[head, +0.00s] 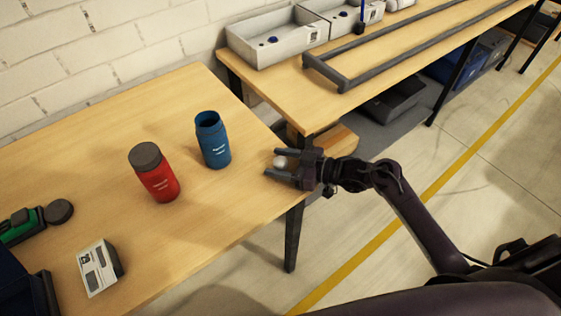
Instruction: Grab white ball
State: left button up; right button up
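The white ball (281,162) is between the two fingers of my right gripper (276,164), at the right edge of the near wooden table. The fingers are spread about the ball's width and point left. At this size I cannot tell whether both fingers press on the ball, or whether it rests on the table top. My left gripper is not in view.
A blue open bottle (213,141) stands left of my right gripper, with a red bottle with a grey lid (155,173) farther left. A white labelled box (99,268) and a green object (22,226) lie at left. A second table (400,61) holds grey trays (277,38).

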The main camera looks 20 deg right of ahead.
jog(key=c, duration=0.9)
